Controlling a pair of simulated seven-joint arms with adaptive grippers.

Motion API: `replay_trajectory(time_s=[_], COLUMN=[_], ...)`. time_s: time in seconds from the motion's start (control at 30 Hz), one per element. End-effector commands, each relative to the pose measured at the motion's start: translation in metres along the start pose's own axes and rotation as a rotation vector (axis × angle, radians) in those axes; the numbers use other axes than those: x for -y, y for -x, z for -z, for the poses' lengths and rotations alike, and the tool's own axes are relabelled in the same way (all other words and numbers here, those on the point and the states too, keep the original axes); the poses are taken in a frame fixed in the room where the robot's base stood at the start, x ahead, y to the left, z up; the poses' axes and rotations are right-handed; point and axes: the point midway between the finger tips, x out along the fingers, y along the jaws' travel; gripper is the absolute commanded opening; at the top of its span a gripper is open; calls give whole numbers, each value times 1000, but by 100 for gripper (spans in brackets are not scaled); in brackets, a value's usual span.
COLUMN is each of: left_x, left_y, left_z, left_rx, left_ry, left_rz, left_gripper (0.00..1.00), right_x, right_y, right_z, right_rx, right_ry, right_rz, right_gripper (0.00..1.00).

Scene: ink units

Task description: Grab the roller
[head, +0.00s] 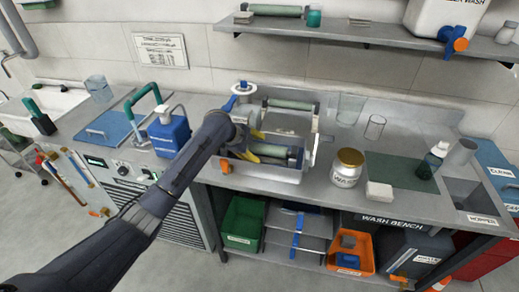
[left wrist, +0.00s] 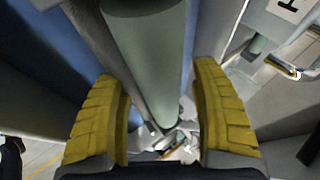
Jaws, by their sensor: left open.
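My left gripper (head: 252,145) reaches into the metal ink unit on the bench, its yellow fingers spread. A dark-ended, green-grey roller (head: 275,151) lies in the front of this unit, at the fingers. In the left wrist view, a green-grey roller (left wrist: 150,60) runs between the two open yellow fingers of the left gripper (left wrist: 162,118), with gaps on both sides. A second, pale green roller (head: 290,104) sits at the back of the unit. The gripper and arm hide the left end of the front roller. My right gripper is not in view.
A gold-lidded jar (head: 347,166) and a white block (head: 379,191) stand right of the unit. A blue jug (head: 169,135) stands left of it. Another roller (head: 276,10) lies on the wall shelf. A green mat (head: 398,173) lies farther right.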

Motion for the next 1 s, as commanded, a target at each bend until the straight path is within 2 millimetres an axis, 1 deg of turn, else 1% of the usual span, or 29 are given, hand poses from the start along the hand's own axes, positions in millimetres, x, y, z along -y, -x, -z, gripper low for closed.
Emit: replay_trajectory(time_s=[0.07,0.63,1.0], left_x=[0,0,3], left_y=[0,0,3], left_z=[0,0,2], left_rx=[0,0,-1], left_ry=[0,0,0], left_rz=[0,0,1], left_gripper=[66,0,0], right_x=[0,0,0], right_y=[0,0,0], right_z=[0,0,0], right_rx=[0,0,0], right_ry=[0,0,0], right_rz=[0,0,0], right_gripper=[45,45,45])
